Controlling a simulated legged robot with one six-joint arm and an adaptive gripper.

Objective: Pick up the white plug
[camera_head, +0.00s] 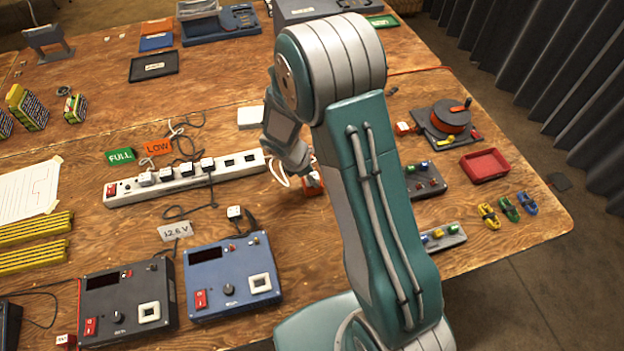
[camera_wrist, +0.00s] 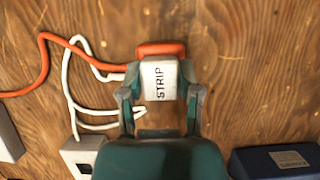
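The white plug (camera_wrist: 158,80) is in the middle of the wrist view. It is a white block marked "STRIP", in front of an orange block (camera_wrist: 160,48). My gripper (camera_wrist: 159,77) has one fingertip against each side of the plug and looks shut on it. The plug appears to be still at the orange block; I cannot tell whether they touch. In the head view my gripper (camera_head: 297,165) is low over the table at the right end of the power strip (camera_head: 185,180), beside an orange block, and my arm partly hides the plug.
A white cord (camera_wrist: 67,90) and an orange cord (camera_wrist: 40,70) run left of the plug. A blue box (camera_wrist: 275,162) is at lower right. Two control boxes, one black (camera_head: 125,300) and one blue (camera_head: 230,272), stand near the front. A cable reel (camera_head: 450,117) is right of my arm.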

